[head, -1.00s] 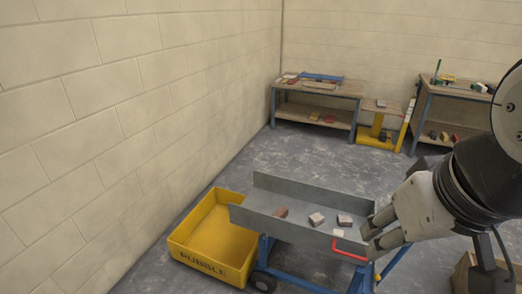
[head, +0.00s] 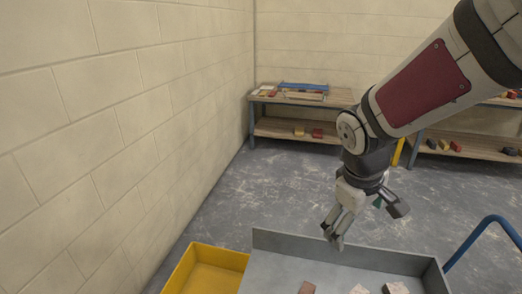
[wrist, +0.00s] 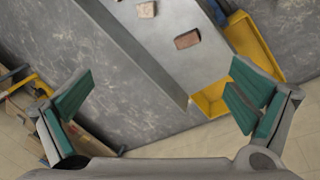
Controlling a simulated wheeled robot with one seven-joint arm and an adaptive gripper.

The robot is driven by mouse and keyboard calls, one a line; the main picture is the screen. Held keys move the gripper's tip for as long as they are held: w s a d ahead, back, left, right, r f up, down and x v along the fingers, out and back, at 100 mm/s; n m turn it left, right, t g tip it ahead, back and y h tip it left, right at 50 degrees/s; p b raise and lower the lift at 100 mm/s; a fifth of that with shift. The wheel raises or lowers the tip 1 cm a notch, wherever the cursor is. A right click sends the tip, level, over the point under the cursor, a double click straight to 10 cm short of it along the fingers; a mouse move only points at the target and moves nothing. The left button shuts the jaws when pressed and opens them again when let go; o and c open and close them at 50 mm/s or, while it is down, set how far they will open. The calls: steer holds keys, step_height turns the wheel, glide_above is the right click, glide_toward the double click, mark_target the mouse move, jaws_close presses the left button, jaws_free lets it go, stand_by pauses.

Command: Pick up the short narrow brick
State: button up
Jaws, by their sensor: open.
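Bricks lie in a grey metal tray (head: 330,272). A brown brick (head: 307,287) is leftmost, with a pale brick (head: 359,289) and a pinkish brick (head: 395,288) to its right; all are partly cut by the lower edge. The brown brick also shows in the wrist view (wrist: 187,39), with a lighter brick (wrist: 146,9) at the top edge. I cannot tell which brick is the short narrow one. My gripper (head: 333,238) points down, empty, by the tray's far wall and above it. Its fingers (wrist: 160,95) are spread wide in the wrist view.
A yellow tub (head: 215,262) stands left of the tray. A blue handle (head: 495,225) rises at right. Benches with bricks and tools (head: 300,98) stand against the back wall. A block wall (head: 70,120) runs along the left. The floor between tray and benches is clear.

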steer(key=w+a+f+n+g+y+b, duration=0.1)
steer(key=w+f+n+b, duration=0.2)
steer(key=f, duration=0.8)
steer(key=w+f+n+b, duration=0.1)
steer(key=w+f+b, duration=0.4)
steer(key=f, duration=0.5)
steer(key=n+g+y+b, duration=0.1)
steer(key=n+b, duration=0.1)
steer(key=b, duration=0.1)
glide_above(306, 293)
step_height(306, 293, down, 12)
step_height(306, 293, down, 8)
steer(key=b, duration=0.2)
steer(key=shift+s+a+b, duration=0.1)
steer(key=shift+b, duration=0.2)
steer(key=shift+f+b, duration=1.45)
steer(key=shift+f, duration=1.5)
steer(key=shift+r, duration=0.1)
steer(key=c, duration=1.6)
steer(key=shift+r, duration=0.15)
